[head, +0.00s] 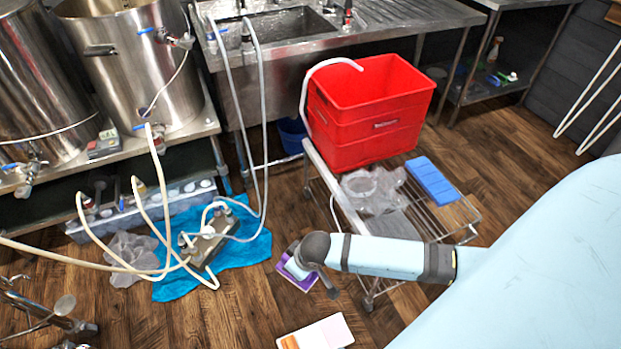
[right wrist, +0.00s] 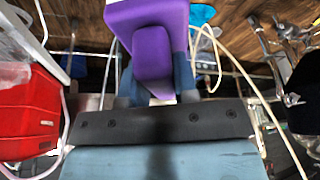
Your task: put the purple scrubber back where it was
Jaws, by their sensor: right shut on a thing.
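The purple scrubber (right wrist: 152,50) is held between the fingers of my right gripper (right wrist: 154,78) in the right wrist view. In the head view its purple edge (head: 303,285) shows past my right gripper (head: 297,266), above the wood floor left of the wire cart. My wrist hides part of it there, and the fingers are partly hidden too. My left gripper is in neither view.
The wire cart (head: 463,213) holds a red tub (head: 372,115), clear plastic ware (head: 372,192) and a blue block (head: 432,180). A pump with hoses (head: 209,240) sits on a blue cloth (head: 255,250). A steel sink (head: 275,32) stands behind.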

